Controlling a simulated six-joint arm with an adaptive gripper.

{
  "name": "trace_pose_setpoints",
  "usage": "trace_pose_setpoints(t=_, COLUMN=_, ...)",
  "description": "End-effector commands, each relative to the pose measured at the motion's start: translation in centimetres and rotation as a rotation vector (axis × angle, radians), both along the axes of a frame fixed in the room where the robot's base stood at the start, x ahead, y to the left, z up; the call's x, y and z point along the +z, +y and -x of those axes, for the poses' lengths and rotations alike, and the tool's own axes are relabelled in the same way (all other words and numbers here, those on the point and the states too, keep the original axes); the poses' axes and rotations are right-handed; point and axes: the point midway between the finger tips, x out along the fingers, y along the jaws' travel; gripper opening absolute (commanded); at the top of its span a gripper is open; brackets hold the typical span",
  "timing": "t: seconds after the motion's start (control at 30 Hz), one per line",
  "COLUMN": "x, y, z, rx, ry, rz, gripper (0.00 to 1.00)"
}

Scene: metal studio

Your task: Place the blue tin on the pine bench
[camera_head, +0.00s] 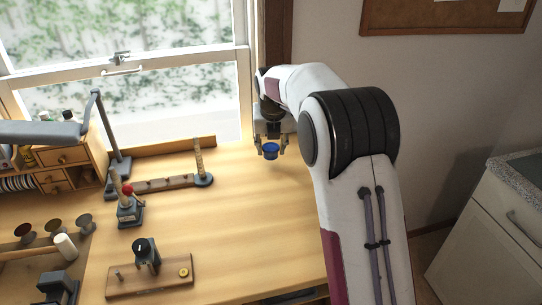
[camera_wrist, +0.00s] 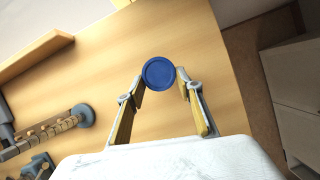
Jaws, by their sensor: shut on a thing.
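The blue tin (camera_head: 270,151) is a small round can held between the fingers of my gripper (camera_head: 270,145), near the back right of the pine bench (camera_head: 240,215). In the wrist view, the tin's round blue top (camera_wrist: 158,73) sits between the two fingertips of my gripper (camera_wrist: 159,80), with the pale wood of the bench (camera_wrist: 75,85) behind it. My gripper is shut on the tin. The gap between the tin and the bench top is hard to judge; the tin appears above the surface.
A ring stand (camera_head: 202,170) and a wooden rack (camera_head: 163,184) stand left of the tin. A red-topped tool (camera_head: 129,210), a wooden board with a black knob (camera_head: 150,277) and a desk lamp (camera_head: 112,140) are further left. The bench's right part is clear; a cabinet (camera_head: 500,235) stands apart at right.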

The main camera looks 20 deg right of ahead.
Motion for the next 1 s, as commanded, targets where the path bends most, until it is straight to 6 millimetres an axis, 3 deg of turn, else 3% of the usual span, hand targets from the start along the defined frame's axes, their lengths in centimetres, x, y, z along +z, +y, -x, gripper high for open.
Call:
trace_pose_setpoints(t=0.3, x=-3.1, y=0.0, z=0.1, rx=0.0, ry=0.002, rz=0.001, gripper=0.14)
trace_pose_setpoints(t=0.8, x=-3.5, y=0.0, z=0.0, rx=0.0, ry=0.0, rz=0.0, gripper=0.14)
trace_pose_setpoints(t=0.83, x=-3.5, y=0.0, z=0.0, rx=0.0, ry=0.0, rz=0.0, gripper=0.41)
trace_pose_setpoints(t=0.87, x=-3.5, y=0.0, z=0.0, rx=0.0, ry=0.0, rz=0.0, gripper=0.49)
trace_pose_setpoints(t=1.0, x=-3.5, y=0.0, z=0.0, rx=0.0, ry=0.0, rz=0.0, gripper=0.53)
